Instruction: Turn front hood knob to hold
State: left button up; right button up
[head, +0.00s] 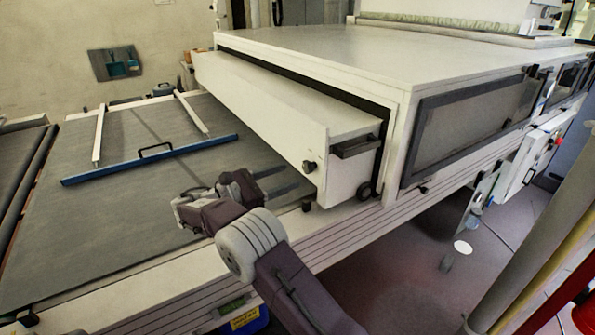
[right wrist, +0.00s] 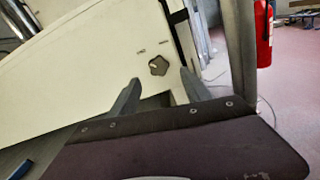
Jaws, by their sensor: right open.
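My left gripper is not in view.
A dark handle (head: 355,147) and a round black wheel (head: 364,191) are right of the knob. The grey belt (head: 130,220) lies left of the hood, with a blue bar (head: 150,160) across it. A red extinguisher (right wrist: 264,35) stands beyond.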

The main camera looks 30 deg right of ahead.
aim_at(305, 169)
jog(key=d, duration=0.7)
jog(key=shift+w+f, duration=0.1)
jog(key=shift+w, duration=0.25)
grip_shut()
